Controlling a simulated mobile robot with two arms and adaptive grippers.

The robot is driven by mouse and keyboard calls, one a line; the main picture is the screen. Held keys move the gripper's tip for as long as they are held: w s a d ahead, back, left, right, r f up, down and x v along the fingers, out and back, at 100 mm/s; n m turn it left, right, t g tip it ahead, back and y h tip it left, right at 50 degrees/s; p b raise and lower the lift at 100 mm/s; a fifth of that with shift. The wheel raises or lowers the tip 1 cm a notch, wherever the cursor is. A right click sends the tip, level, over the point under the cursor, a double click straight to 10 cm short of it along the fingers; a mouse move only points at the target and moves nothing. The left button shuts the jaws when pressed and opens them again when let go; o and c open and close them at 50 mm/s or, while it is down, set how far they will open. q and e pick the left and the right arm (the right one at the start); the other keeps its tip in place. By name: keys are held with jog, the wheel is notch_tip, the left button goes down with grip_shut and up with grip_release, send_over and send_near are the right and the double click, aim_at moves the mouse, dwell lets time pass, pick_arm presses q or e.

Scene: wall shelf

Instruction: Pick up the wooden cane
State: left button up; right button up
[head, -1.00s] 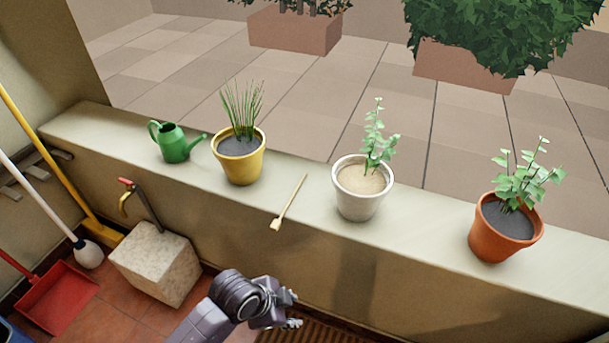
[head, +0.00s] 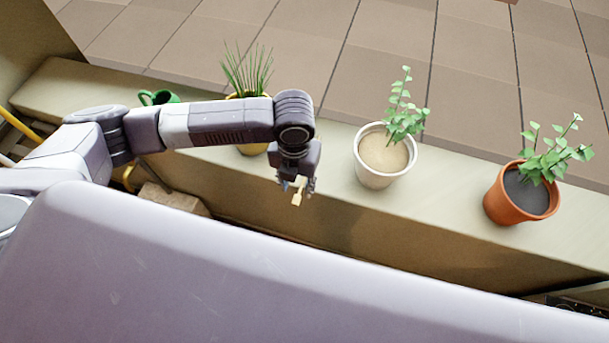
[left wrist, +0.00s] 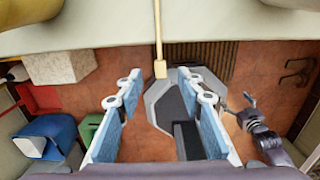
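The wooden cane (head: 297,191) is a thin, pale stick with a wider flat end. In the head view only that end shows, at the ledge's front edge; my left arm hides the rest. In the left wrist view the cane (left wrist: 158,38) runs down from the ledge, and its wide end is seen between the fingertips. My left gripper (head: 297,185) is over the cane's wide end. In the left wrist view this gripper (left wrist: 159,80) is open, with blue pads apart on both sides. My right gripper (left wrist: 240,108) is low at the right there, its finger state unclear.
The ledge (head: 450,205) bears a white pot (head: 375,173) right of my left gripper and an orange pot (head: 505,205) further right. A yellow pot (head: 252,149) and green watering can (head: 158,97) are partly hidden behind my arm. A stone block (left wrist: 62,66) stands below.

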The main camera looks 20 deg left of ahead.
aim_at(298, 195)
pick_arm(q)
jog(key=f, duration=0.5)
jog(key=shift+w+f, duration=0.2)
jog(key=shift+c, duration=0.2)
jog(key=c, duration=0.8)
